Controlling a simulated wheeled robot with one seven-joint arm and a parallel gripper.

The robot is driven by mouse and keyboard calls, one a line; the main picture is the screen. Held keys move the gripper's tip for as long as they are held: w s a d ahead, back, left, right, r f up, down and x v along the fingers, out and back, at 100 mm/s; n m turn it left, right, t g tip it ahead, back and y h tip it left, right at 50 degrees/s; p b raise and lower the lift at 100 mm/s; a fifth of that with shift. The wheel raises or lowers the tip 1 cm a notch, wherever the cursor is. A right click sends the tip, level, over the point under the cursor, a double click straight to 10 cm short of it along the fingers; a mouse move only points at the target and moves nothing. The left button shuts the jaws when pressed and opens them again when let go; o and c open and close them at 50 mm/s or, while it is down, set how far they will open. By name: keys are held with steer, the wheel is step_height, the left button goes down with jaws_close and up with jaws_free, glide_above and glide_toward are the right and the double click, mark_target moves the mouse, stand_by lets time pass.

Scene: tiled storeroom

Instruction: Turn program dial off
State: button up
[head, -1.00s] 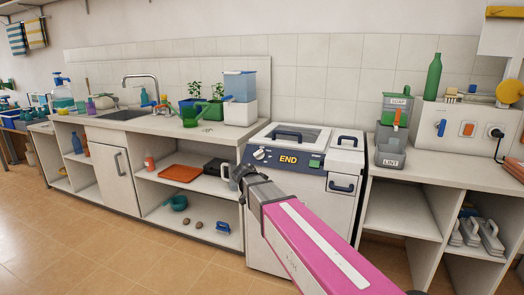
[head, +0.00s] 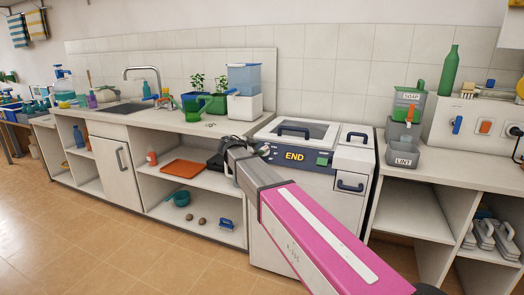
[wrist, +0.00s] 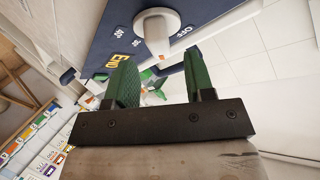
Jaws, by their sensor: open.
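The washing machine (head: 310,192) stands between two counters, with a blue panel that reads END. In the wrist view, the white program dial (wrist: 157,32) with a raised grip sits on the blue panel (wrist: 108,28), beside an OFF mark and temperature marks. I cannot tell which mark it points to. My gripper (wrist: 158,58) is open and empty; its two green fingers are spread just short of the dial, apart from it in the picture. In the head view, my gripper (head: 232,158) is at the machine's front left corner and mostly covers the dial.
The left counter (head: 195,125) holds a sink, plants and a blue-and-white container. The right counter (head: 440,168) holds a soap box and a grey LINT bin (head: 401,155). Tiled floor (head: 110,235) is clear in front.

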steer(key=shift+x, duration=1.8)
jaws_close()
steer(key=shift+s+n, duration=0.1)
steer(key=shift+n, duration=0.2)
steer(key=n+t+y, duration=0.1)
steer(key=n, duration=0.1)
steer(key=n+t, duration=0.1)
steer(key=n, duration=0.2)
steer(key=shift+s+d+t+y, duration=0.1)
steer(key=shift+t+y, duration=0.2)
steer(key=shift+y, duration=0.1)
steer(key=n+y, duration=0.1)
steer(key=n, duration=0.1)
steer(key=n+t+y, duration=0.1)
steer(key=n, duration=0.2)
steer(key=shift+t, duration=0.3)
steer(key=shift+n+y, duration=0.4)
steer(key=shift+y, duration=0.1)
